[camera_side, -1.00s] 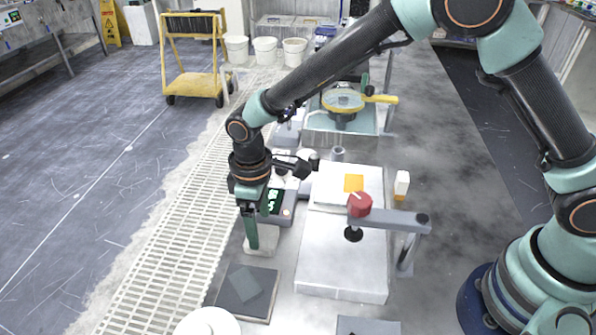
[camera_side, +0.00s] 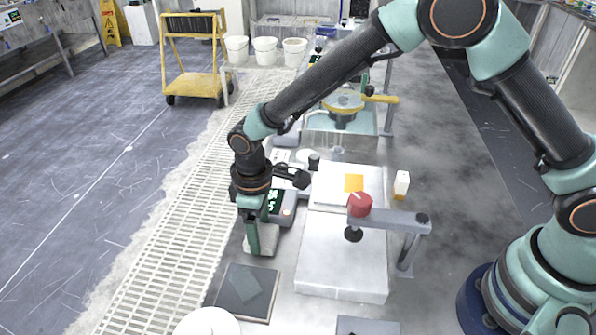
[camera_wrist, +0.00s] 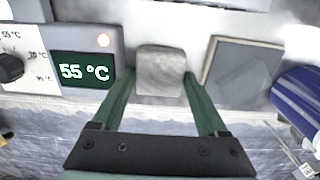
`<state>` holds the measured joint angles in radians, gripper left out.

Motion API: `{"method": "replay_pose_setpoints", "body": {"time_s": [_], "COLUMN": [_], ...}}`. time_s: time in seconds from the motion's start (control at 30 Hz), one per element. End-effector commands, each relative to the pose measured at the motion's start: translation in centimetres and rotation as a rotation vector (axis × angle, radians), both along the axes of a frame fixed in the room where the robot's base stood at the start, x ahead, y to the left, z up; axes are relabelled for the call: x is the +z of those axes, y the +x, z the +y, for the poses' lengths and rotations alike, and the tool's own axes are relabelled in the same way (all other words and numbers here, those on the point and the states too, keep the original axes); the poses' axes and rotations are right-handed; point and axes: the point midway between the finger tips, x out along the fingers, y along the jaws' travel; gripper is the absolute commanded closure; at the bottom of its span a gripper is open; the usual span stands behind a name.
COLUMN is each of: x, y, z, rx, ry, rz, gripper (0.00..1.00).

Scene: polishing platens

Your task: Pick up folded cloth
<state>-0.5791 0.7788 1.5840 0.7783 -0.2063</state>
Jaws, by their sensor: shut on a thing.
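The folded cloth is a pale grey block-like bundle (camera_side: 268,238) on the bench, just in front of the display unit. In the wrist view the cloth (camera_wrist: 160,72) sits between my two green fingers, which touch its left and right sides. My gripper (camera_side: 254,251) points down and is shut on the cloth; in the wrist view its fingertips (camera_wrist: 160,78) are at the cloth's edges. The near finger hides part of the cloth in the side view. I see no clear gap under the cloth.
The display unit (camera_wrist: 84,68) reading 55 °C stands close on the left in the wrist view. A dark square plate (camera_side: 246,291) lies in front of the cloth. A white slab (camera_side: 343,270) and a red-knobbed arm (camera_side: 360,204) stand to the right.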

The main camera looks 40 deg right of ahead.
Motion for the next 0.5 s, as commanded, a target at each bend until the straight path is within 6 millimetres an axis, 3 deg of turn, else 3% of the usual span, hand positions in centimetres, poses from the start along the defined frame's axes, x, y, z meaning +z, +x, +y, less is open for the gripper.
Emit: {"method": "replay_pose_setpoints", "body": {"time_s": [0.27,0.5], "x": [3.9,10.5], "y": [0.1,0.1], "z": [0.1,0.1], "rx": [0.000,0.000], "ry": [0.004,0.004], "rz": [-0.005,-0.006], "gripper": [0.77,0.77]}}
